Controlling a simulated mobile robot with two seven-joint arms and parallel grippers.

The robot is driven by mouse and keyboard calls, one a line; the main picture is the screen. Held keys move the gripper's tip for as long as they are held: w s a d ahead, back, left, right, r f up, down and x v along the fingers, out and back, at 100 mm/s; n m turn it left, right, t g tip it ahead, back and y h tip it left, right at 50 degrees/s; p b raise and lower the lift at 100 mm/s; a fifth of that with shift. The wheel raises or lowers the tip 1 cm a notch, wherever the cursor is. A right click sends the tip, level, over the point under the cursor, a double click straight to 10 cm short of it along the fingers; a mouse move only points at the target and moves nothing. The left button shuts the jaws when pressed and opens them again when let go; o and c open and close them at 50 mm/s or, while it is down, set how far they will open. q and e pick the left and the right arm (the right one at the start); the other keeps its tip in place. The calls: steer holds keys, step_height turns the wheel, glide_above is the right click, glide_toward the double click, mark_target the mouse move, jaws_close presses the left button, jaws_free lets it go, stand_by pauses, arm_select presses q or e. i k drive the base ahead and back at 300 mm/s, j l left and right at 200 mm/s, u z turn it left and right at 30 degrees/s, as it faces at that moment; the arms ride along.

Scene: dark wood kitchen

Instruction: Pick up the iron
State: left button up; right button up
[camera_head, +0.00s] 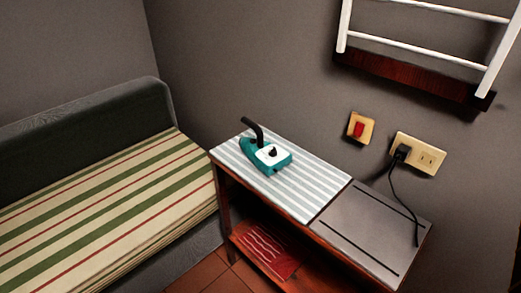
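The iron (268,157) is teal and white with a black handle. It sits on the striped grey-and-white top (312,180) of a small wooden table, towards its far left part. The handle sticks up at the iron's back left. Nothing touches or covers the iron. Neither of my grippers shows in the head view.
A grey panel (365,232) forms the table's right part. A black plug and cord (394,195) hang from a wall outlet (430,157). A red switch (360,128) and a white rack (415,45) are on the wall. A striped couch (110,205) stands left; a red item (262,243) lies on the lower shelf.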

mark_target(256, 151)
steer(key=i+j, duration=0.45)
steer(key=j, duration=0.2)
steer(key=i+j+z, duration=0.25)
steer(key=j+z, duration=0.25)
steer(key=i+j+z, duration=0.2)
steer(key=k+j, duration=0.05)
steer(key=j, duration=0.05)
